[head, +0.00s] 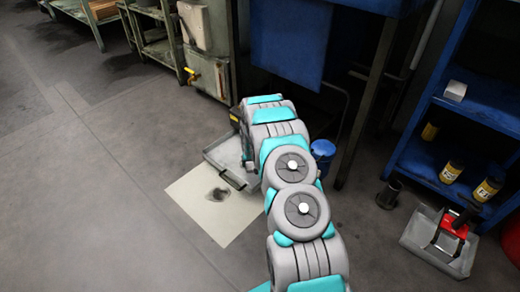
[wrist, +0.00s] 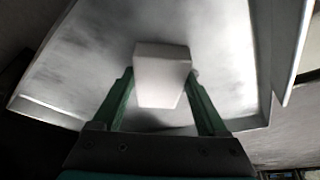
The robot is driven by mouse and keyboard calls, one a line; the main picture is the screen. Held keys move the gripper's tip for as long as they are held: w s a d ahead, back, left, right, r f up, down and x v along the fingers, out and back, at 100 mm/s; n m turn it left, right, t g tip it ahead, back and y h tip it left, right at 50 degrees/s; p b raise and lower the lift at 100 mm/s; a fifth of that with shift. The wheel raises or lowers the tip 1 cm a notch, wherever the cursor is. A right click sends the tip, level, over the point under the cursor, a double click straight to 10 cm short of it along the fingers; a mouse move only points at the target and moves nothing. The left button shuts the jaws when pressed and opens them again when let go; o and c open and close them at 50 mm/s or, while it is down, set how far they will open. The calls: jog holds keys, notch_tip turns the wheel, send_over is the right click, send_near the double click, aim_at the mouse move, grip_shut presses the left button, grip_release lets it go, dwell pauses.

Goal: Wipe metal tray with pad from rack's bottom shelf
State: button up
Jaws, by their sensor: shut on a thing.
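The metal tray (head: 221,151) lies on the floor in the head view, partly hidden behind my arm. Its near edge has a dark handle. In the wrist view the tray's grey surface (wrist: 225,60) fills most of the picture, with darker smudges on it. My gripper (wrist: 160,78) has its two green fingers shut on a white block-shaped pad (wrist: 162,72). The pad is over the tray's inside, near one rim; I cannot tell whether it touches the surface. In the head view my arm hides the pad and the fingers.
A pale floor sheet with a dark stain (head: 217,195) lies in front of the tray. Floor at left is clear.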

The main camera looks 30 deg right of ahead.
jog(key=shift+s+r, duration=0.15)
jog(key=shift+r, duration=0.15)
jog(key=shift+r+p, duration=0.6)
jog(key=shift+r, duration=3.2)
jog(key=shift+r, duration=0.1)
